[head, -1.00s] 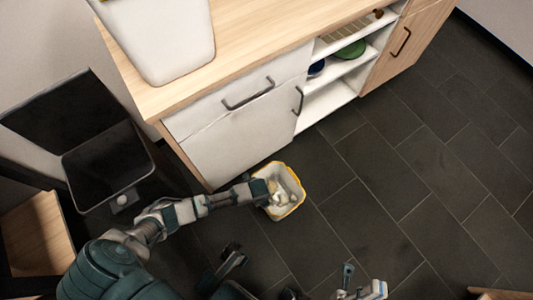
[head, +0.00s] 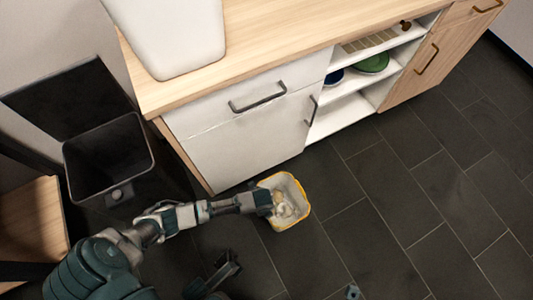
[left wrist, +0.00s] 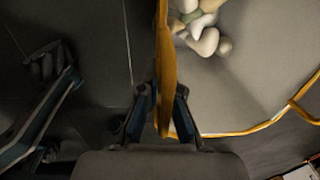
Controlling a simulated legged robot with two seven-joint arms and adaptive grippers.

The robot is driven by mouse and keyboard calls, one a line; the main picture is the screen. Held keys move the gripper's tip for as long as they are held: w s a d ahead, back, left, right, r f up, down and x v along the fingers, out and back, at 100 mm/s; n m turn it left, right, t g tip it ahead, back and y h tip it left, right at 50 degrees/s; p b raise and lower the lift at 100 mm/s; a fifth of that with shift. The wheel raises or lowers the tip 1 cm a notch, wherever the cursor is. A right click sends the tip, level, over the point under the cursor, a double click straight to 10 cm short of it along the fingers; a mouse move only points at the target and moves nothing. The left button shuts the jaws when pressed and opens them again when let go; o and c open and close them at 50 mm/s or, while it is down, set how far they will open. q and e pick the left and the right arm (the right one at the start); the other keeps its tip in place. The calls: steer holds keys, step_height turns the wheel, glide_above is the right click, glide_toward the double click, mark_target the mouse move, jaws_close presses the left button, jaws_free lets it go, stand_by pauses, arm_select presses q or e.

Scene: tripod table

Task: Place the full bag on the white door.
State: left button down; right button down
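The full bag (head: 292,186) is an open white container with a yellow rim, low over or on the dark floor in front of the cabinet. Several pale, rounded pieces lie inside it. My left gripper (head: 268,202) is at its left side. In the left wrist view, the fingers (left wrist: 163,95) pinch the yellow rim (left wrist: 166,60) from both sides. The white door (head: 240,148) is on the cabinet front, behind the bag, with a dark upright handle, and looks closed.
A black bin (head: 108,160) with a raised lid stands left of the cabinet. A white container (head: 170,35) stands on the wooden countertop (head: 270,45). Open shelves (head: 345,112) hold a green dish (head: 373,63). The tiled floor at right is clear.

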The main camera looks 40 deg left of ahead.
arm_select(q)
steer(key=shift+d, duration=0.1)
steer(key=c, duration=1.3)
jaws_free()
